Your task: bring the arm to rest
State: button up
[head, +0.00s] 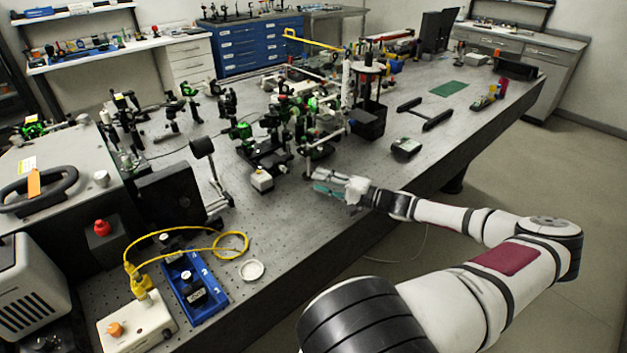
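My arm reaches in from the lower right over the front edge of the optical table (300,232). My gripper (321,182) is over the table, near its middle, pointing left. Its two teal-tipped fingers look spread apart, with nothing seen between them. The gripper is just in front of the cluster of optics mounts (283,128). I cannot tell its exact height above the table top.
A blue tray (194,286), yellow cable (190,232) and round white dish (251,270) are nearer. Bare table lies between.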

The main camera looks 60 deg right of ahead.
jog(key=shift+s, duration=0.1)
dwell(0.6)
